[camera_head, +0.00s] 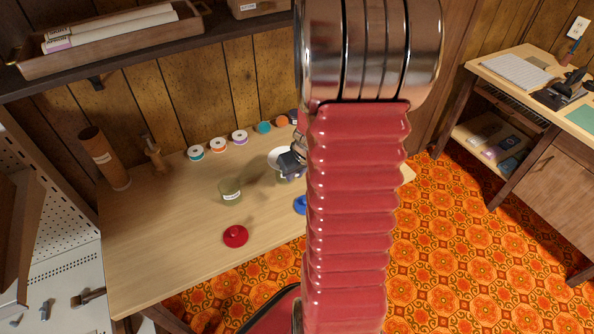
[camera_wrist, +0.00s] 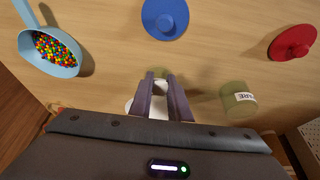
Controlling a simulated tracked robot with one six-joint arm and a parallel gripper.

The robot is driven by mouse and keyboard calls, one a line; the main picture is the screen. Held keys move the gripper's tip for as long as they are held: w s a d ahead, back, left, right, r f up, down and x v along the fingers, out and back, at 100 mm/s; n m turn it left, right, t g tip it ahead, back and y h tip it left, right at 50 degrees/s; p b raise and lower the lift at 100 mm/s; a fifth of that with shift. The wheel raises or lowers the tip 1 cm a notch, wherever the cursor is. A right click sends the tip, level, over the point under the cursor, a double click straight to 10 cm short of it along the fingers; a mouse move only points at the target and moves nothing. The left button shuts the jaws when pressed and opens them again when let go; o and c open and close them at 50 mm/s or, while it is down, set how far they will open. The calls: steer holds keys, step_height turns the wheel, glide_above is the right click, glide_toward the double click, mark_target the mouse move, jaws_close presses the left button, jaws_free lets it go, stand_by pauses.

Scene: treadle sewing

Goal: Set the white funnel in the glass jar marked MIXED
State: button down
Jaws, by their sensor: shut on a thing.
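The white funnel (camera_head: 276,154) is at my gripper (camera_head: 291,163) over the middle of the wooden table. In the wrist view my gripper (camera_wrist: 160,80) is shut on the funnel (camera_wrist: 159,106), whose white shows between and beside the fingers. A greenish glass jar (camera_head: 282,178) shows below the funnel, and its rim (camera_wrist: 160,71) shows past the fingertips. I cannot read its label or tell whether the funnel touches it. A second glass jar (camera_head: 230,191) stands to the left, with a label seemingly ending in URE in the wrist view (camera_wrist: 238,98).
A red lid (camera_head: 235,236) and a blue lid (camera_head: 300,205) lie near the table's front edge. A light blue pan (camera_wrist: 50,52) holds coloured beads. Several thread spools (camera_head: 218,145) line the back, with a brown cylinder (camera_head: 104,158) at left. The table's left part is clear.

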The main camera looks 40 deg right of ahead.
steer(key=c, duration=1.6)
jaws_free()
steer(key=shift+r, duration=0.1)
steer(key=shift+v, duration=6.8)
steer(key=shift+s, duration=0.1)
